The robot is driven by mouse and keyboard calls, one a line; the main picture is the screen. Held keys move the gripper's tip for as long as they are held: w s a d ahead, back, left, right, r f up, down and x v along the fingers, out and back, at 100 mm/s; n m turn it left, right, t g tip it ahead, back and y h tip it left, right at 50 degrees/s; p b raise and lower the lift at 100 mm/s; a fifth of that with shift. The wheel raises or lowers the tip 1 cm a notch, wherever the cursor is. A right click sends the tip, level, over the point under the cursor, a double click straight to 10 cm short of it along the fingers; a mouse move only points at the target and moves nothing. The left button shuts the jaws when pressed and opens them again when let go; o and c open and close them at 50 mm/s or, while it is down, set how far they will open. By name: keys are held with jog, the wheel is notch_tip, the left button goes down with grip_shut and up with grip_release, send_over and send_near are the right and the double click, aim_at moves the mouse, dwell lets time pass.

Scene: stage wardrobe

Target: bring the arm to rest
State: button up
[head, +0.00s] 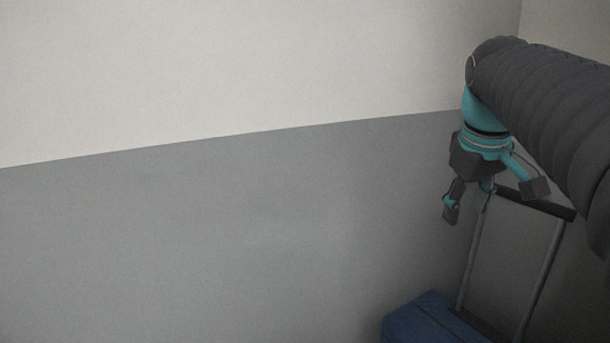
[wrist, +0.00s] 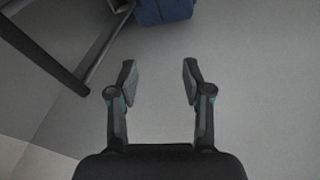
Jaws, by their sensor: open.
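My gripper (head: 466,212) hangs at the end of my dark-sleeved arm on the right of the head view, pointing down. In the wrist view my gripper (wrist: 159,82) shows its two fingers wide apart with bare grey floor between them. It is open and empty. In the head view it is in front of the upper part of a suitcase handle; whether it touches the handle cannot be told there. In the wrist view the fingers look clear of the handle.
A blue suitcase (head: 428,318) stands at the lower right with its dark handle (head: 545,206) pulled up. The suitcase also shows at the top of the wrist view (wrist: 163,10). A white and grey wall (head: 220,230) fills the left and middle.

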jog(key=s+a+f+m, duration=0.1)
jog(key=s+a+f, duration=0.2)
jog(key=s+f, duration=0.2)
jog(key=s+a+f+m+t+y, duration=0.1)
jog(key=s+a+f, duration=0.3)
jog(key=f, duration=0.5)
jog(key=s+a+f+m+t, duration=0.1)
jog(key=s+a+f, duration=0.2)
jog(key=s+f, duration=0.4)
jog(key=shift+a, duration=0.2)
